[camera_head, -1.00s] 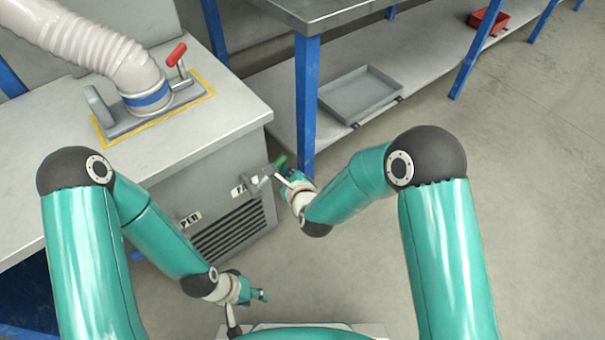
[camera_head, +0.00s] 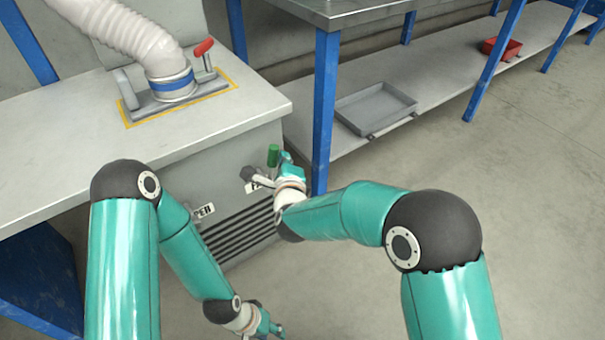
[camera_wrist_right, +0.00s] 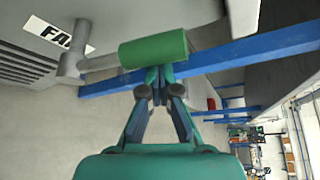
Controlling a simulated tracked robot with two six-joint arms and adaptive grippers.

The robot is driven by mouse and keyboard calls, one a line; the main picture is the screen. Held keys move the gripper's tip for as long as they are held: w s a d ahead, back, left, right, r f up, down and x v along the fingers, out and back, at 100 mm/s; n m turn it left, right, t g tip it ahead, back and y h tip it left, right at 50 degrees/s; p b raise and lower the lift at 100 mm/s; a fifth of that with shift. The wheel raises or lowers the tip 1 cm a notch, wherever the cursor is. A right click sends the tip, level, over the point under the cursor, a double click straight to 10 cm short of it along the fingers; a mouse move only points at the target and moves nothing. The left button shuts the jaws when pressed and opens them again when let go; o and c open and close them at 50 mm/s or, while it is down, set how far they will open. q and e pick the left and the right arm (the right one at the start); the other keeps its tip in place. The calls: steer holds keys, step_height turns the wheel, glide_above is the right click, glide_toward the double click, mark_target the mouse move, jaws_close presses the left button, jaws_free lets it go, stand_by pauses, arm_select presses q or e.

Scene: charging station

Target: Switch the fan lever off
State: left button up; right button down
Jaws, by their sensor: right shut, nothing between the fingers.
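The fan lever has a green cylindrical handle (camera_head: 273,155) on a grey arm (camera_head: 257,174), mounted on the front of the grey cabinet beside the partly hidden "FAN" label. My right gripper (camera_head: 284,163) is just right of the handle. In the right wrist view, the green handle (camera_wrist_right: 153,48) lies across the picture at the tips of my right gripper (camera_wrist_right: 160,76). These fingers are shut and empty, touching or almost touching the handle's side. My left gripper (camera_head: 271,329) is low at the bottom edge, away from the lever; its fingers are too small to read.
A hose flange with a red-handled lever (camera_head: 204,48) sits on the cabinet top (camera_head: 210,122). A blue table leg (camera_head: 325,110) stands close right of my right gripper. Open floor lies to the right.

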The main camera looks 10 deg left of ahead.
steer(key=shift+s+a+r+b, duration=0.15)
steer(key=shift+s+a+b, duration=0.25)
steer(key=shift+s+a, duration=0.1)
steer(key=shift+s+a+r+b, duration=0.15)
steer(key=shift+s+a+b, duration=0.2)
steer(key=shift+s+a, duration=0.15)
steer(key=shift+s, duration=0.1)
steer(key=shift+f, duration=0.1)
steer(key=shift+w+d+b, duration=0.2)
steer(key=shift+d+b, duration=0.1)
steer(key=shift+b, duration=0.1)
glide_toward(274, 161)
steer(key=w+d+f, duration=0.2)
steer(key=d, duration=0.2)
steer(key=shift+s, duration=0.5)
steer(key=shift+d, duration=0.1)
